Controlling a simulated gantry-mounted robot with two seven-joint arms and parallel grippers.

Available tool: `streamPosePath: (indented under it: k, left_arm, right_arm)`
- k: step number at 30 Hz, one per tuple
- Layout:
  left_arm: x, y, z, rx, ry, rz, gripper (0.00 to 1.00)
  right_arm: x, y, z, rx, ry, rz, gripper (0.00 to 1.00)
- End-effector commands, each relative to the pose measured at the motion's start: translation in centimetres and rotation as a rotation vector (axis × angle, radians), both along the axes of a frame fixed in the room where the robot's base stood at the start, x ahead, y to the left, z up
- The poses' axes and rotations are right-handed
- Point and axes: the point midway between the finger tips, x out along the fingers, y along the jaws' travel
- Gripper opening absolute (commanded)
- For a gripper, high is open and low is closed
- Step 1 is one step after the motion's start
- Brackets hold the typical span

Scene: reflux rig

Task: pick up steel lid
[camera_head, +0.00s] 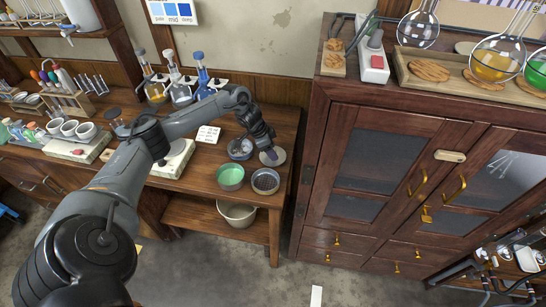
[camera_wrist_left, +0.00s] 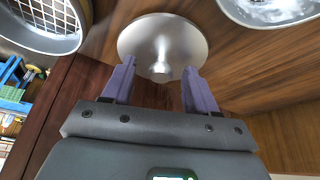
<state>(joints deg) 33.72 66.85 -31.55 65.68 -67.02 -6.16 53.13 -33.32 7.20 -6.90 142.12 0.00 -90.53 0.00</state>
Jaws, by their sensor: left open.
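The steel lid (camera_wrist_left: 150,40) is a round silver disc with a small knob, lying on the wooden bench in the left wrist view. In the head view the lid (camera_head: 279,157) shows beside the gripper near the bench's right end. My left gripper (camera_wrist_left: 160,80) is open, with its two purple fingers on either side of the knob's line. In the head view the left gripper (camera_head: 269,154) is low over the lid and covers part of it. Whether the fingers touch the knob is unclear. My right gripper is not in view.
A green-filled bowl (camera_head: 230,176) and a dark mesh-topped bowl (camera_head: 265,181) stand in front of the lid. A bowl with blue-white contents (camera_head: 240,148) is left of it. The dark wooden cabinet (camera_head: 385,165) stands to the right, across a narrow gap.

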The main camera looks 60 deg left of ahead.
Motion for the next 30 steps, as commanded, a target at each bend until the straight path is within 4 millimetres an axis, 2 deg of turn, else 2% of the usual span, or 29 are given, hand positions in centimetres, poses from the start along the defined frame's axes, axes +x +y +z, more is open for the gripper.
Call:
streamPosePath:
  k: [8,19,26,30]
  left_arm:
    - [0.08,0.0,-0.16,0.001,0.0,0.0,0.57]
    - [0.07,-0.01,-0.14,0.001,0.0,0.0,0.0]
    - [0.09,0.01,-0.07,0.001,-0.001,0.0,0.0]
    - [0.15,0.02,0.72,0.001,-0.003,0.0,0.0]
  right_arm:
    - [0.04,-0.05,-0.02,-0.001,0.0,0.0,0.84]
    - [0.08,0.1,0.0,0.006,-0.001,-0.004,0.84]
    - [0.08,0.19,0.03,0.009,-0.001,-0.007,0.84]
    - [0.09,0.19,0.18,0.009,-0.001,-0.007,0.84]
